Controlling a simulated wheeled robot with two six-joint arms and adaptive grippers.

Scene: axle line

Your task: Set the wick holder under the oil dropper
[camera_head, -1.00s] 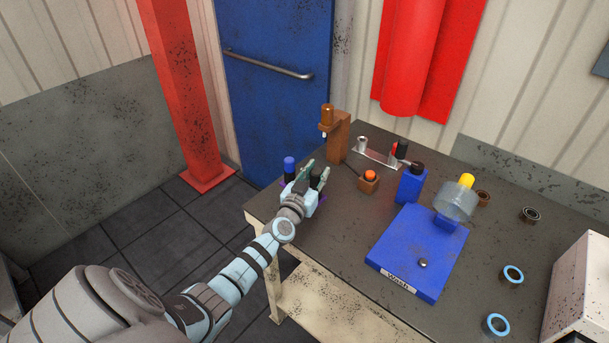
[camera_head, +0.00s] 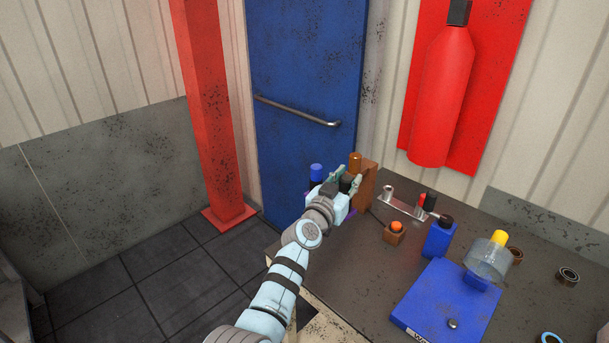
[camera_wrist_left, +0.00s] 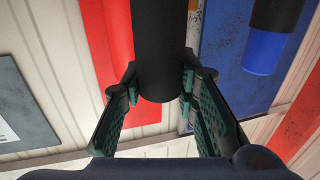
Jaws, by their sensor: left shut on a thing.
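My left gripper (camera_head: 350,184) is shut on a black post, which I take to be part of the wick holder. The post (camera_wrist_left: 156,50) stands between the two fingers in the left wrist view. A dark post with a blue end (camera_head: 316,172) shows just left of the gripper, and again at the upper right of the wrist view (camera_wrist_left: 264,50). A bit of purple (camera_head: 350,213) shows below the gripper. The oil dropper, a brown stand with a brown bottle (camera_head: 355,161), is directly behind the gripper, partly hidden. Its nozzle is hidden. My right gripper is out of view.
On the dark table (camera_head: 350,275) stand a small brown block with an orange top (camera_head: 395,230), a metal rack (camera_head: 402,206), a blue bottle (camera_head: 438,240) and a blue wash station (camera_head: 445,305). Bearing rings (camera_head: 567,277) lie at the right.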

